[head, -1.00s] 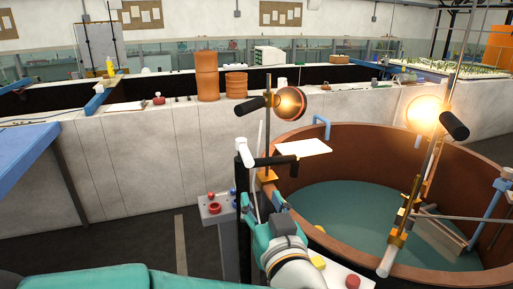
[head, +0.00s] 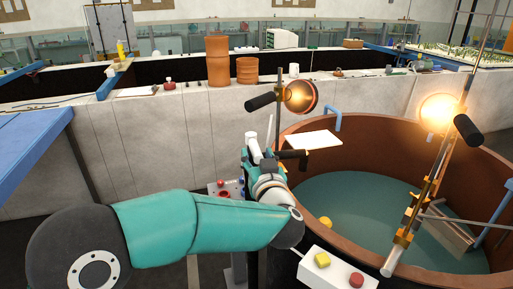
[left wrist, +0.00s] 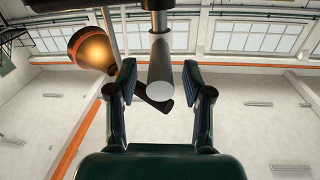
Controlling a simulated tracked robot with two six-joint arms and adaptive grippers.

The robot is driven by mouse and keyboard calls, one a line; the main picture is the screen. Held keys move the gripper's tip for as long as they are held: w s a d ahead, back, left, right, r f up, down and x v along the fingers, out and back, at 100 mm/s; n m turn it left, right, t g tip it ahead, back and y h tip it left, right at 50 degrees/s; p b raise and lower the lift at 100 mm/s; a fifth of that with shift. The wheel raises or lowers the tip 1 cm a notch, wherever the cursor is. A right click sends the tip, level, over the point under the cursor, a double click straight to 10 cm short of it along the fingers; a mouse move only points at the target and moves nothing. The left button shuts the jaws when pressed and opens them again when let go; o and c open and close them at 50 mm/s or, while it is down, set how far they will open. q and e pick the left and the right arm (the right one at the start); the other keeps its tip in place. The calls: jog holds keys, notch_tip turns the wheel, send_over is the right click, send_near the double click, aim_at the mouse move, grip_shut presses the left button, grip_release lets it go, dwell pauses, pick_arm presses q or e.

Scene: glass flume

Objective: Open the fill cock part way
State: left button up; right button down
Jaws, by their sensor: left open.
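The likely fill cock is a pale, round-ended handle (head: 253,148) on a dark post beside the round brown tank, with a black bar (head: 291,154) next to it. I cannot tell how far it is open. My left gripper (head: 259,158) is up at this handle, and its fingers are partly hidden by my wrist. In the left wrist view the gripper (left wrist: 159,78) is open, with one finger on each side of the pale handle (left wrist: 160,66). Gaps show between the handle and both fingers. My right gripper is not in view.
The brown tank (head: 375,157) holds dark green water. Lit lamps stand on rods near it, one at the back (head: 301,96) and one at the right (head: 438,112). A small box with red knobs (head: 222,186) sits below my left gripper. A white button box (head: 336,268) is in front.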

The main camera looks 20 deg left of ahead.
pick_arm(q)
jog(key=shift+x, duration=1)
grip_shut()
